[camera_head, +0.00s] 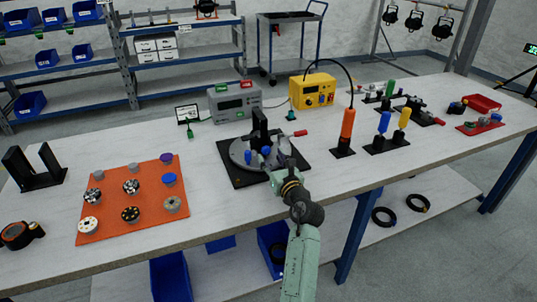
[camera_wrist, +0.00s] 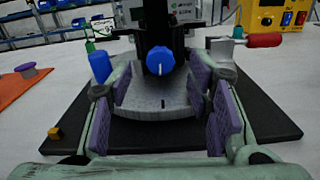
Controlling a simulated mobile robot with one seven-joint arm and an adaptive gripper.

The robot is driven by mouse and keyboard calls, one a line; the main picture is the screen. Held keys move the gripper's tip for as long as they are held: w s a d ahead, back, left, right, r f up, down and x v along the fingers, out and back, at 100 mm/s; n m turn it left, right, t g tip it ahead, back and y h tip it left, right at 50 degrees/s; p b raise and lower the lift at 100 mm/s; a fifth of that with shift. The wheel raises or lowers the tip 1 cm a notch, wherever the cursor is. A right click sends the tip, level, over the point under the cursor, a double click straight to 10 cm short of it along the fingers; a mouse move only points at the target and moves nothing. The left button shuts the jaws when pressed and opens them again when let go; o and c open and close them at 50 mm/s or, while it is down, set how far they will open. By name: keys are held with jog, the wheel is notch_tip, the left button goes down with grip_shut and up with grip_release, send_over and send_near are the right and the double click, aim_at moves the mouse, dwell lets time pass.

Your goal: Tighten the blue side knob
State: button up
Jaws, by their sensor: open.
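The blue side knob (camera_wrist: 160,60), with a white line on its face, sits on the front of a black upright (camera_wrist: 155,20). In the head view the upright (camera_head: 260,124) rises from a round grey plate (camera_head: 238,153) on a black base (camera_head: 232,175). My gripper (camera_wrist: 160,88) is open, its purple pads left and right of the knob's line. The knob shows beyond the fingertips, with clear gaps on both sides. In the head view my gripper (camera_head: 272,160) is low over the grey plate and partly covers the fixture.
A blue-handled part (camera_wrist: 100,66) stands close to my left finger. A red-handled clamp (camera_wrist: 264,40) is at the fixture's right. A yellow box (camera_head: 311,91) and grey device (camera_head: 235,102) stand behind. An orange mat (camera_head: 117,216) with several knobs lies left; an orange-handled tool (camera_head: 347,127) stands right.

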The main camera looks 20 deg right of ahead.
jog(key=s, duration=0.8)
jog(key=shift+s+d, duration=0.15)
jog(key=shift+s, duration=0.05)
jog(key=shift+s, duration=0.1)
